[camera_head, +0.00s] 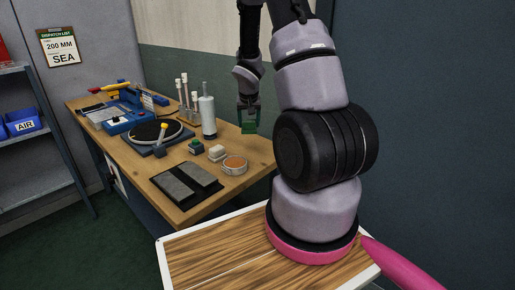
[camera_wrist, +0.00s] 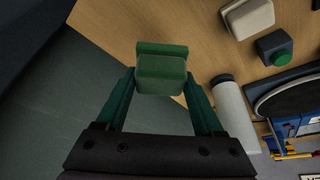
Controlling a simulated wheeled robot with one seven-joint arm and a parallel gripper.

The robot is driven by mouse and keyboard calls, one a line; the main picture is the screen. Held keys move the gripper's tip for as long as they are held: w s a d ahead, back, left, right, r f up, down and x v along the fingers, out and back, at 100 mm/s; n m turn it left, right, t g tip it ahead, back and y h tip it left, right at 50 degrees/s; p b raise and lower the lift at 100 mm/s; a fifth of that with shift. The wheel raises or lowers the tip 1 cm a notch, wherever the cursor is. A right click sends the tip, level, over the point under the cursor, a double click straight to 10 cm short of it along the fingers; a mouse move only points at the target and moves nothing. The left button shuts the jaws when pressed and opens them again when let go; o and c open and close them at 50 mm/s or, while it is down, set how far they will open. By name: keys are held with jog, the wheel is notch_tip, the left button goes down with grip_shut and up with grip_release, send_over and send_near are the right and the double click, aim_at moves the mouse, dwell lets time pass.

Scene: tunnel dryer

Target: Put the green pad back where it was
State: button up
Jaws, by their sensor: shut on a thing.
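The green pad (camera_head: 249,127) is a small green block in the fingers of my gripper (camera_head: 249,112). In the wrist view the pad (camera_wrist: 162,72) sits between the two green fingertips, with its wider plate on the far side. My gripper is shut on it and points down. In the head view it hangs near the right rear side of the wooden bench (camera_head: 262,155); in the wrist view the bench edge passes behind the pad. The pad's height above the bench is hard to tell. A dark block with a green top (camera_head: 196,147) stands on the bench.
The bench holds a white block (camera_head: 217,152), a round orange-topped dish (camera_head: 235,165), dark flat pads (camera_head: 186,182), a black turntable (camera_head: 152,134), a white bottle (camera_head: 207,113) and tubes in a rack (camera_head: 188,100). Bare wood shows along the bench's right side.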

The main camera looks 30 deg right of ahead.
aim_at(250, 129)
notch_tip(250, 129, down, 5)
jog(key=shift+d+f, duration=0.15)
jog(key=shift+f, duration=2.05)
jog(key=shift+f, duration=0.15)
jog(key=o, duration=1.3)
